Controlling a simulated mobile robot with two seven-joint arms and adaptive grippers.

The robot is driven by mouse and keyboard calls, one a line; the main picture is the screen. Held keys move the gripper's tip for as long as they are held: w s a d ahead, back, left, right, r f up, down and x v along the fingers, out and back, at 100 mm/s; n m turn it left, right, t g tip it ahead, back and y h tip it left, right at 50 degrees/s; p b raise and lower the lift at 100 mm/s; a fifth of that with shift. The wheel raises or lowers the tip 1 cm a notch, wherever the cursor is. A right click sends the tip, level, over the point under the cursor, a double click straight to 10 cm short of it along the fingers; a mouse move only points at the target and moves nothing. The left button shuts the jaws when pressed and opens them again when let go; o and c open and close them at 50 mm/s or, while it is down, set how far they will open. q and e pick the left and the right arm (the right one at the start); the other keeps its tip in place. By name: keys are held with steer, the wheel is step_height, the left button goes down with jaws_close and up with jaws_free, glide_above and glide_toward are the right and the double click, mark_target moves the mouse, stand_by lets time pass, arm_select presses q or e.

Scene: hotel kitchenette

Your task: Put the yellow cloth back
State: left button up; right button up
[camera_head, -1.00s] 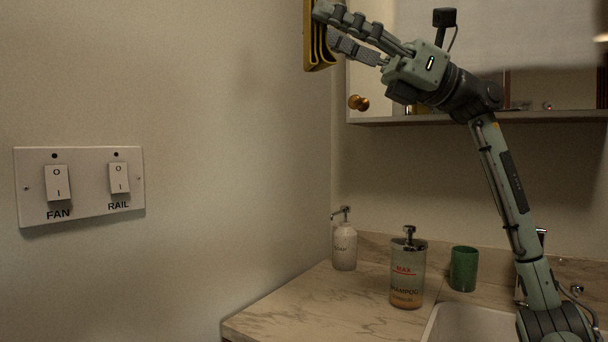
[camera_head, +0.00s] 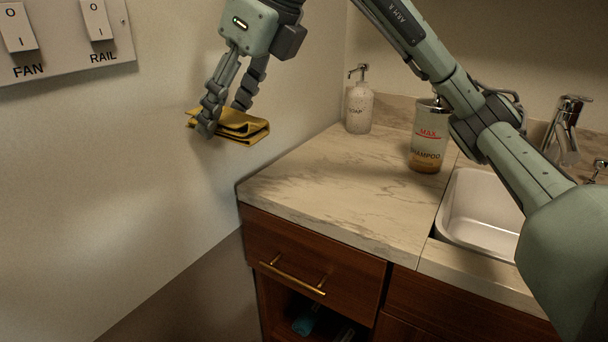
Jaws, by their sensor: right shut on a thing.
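The yellow cloth (camera_head: 240,127) is folded and held in the air left of the counter, close to the left wall. My right gripper (camera_head: 222,120) points down and is shut on the cloth, with fingers on either side of it. My right arm reaches across from the right side of the view. My left gripper does not show.
The marble counter (camera_head: 330,188) holds a white soap bottle (camera_head: 359,108), a shampoo bottle (camera_head: 428,145) and a sink (camera_head: 480,215) with a faucet (camera_head: 566,130). Below are a closed wooden drawer (camera_head: 310,262) and an open compartment with a blue item (camera_head: 306,320). Wall switches (camera_head: 60,35) are upper left.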

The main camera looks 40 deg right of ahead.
steer(key=d+f+m, duration=0.1)
steer(key=d+f+g+h, duration=0.1)
steer(key=shift+w+d+f+m, duration=0.1)
steer(key=shift+d+f+m, duration=0.05)
steer(key=shift+f+m, duration=0.25)
glide_above(297, 182)
steer(key=s, duration=0.2)
steer(key=f, duration=0.6)
steer(key=shift+w, duration=0.2)
steer(key=shift+d+f, duration=0.1)
steer(key=shift+d, duration=0.05)
steer(key=shift+d+f, duration=0.15)
steer(key=shift+f, duration=0.1)
step_height(297, 182, down, 4)
steer(key=shift+r, duration=0.15)
arm_select(q)
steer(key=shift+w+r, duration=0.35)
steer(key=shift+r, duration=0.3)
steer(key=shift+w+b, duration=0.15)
steer(key=shift+b, duration=0.15)
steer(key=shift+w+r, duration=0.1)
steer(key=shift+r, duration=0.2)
arm_select(e)
steer(key=o, duration=1)
